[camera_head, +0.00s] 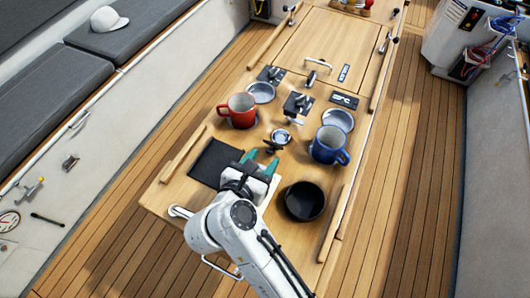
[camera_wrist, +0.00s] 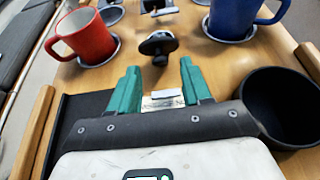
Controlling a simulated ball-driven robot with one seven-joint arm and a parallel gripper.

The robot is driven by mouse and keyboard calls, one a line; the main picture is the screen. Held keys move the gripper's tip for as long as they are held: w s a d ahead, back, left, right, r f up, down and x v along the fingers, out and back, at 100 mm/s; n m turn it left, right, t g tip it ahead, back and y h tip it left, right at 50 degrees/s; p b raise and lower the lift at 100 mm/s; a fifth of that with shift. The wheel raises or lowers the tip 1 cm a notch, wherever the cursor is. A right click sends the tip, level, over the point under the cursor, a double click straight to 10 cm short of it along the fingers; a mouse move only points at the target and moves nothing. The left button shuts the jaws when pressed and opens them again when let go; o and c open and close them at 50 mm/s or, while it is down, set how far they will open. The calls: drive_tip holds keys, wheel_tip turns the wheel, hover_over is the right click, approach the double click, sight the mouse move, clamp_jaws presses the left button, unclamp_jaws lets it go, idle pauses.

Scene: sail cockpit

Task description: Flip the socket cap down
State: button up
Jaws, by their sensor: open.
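A small round fitting with a silver disc (camera_head: 281,136) and a dark part beside it stands on the wooden table top, between the red and blue mugs. It looks like the socket with its cap; the cap's exact angle is too small to tell. In the wrist view the fitting (camera_wrist: 158,44) shows dark and round, straight ahead of my fingertips. My gripper (camera_head: 261,161) has teal fingers, spread apart and empty, just on the near side of the fitting. The fingers (camera_wrist: 160,80) do not appear to touch it. A small pale label (camera_wrist: 163,101) shows between them.
A red mug (camera_head: 241,110) stands left of the fitting and a blue mug (camera_head: 329,145) right. A black bowl (camera_head: 304,201) is close right of my gripper, a black mat (camera_head: 214,163) left. Clamp-like hardware (camera_head: 298,104) lies beyond. Wooden rails (camera_head: 183,153) edge the table.

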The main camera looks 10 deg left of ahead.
sight(271, 149)
drive_tip(key=shift+x, duration=1.1)
drive_tip(key=shift+c, duration=0.4)
clamp_jaws()
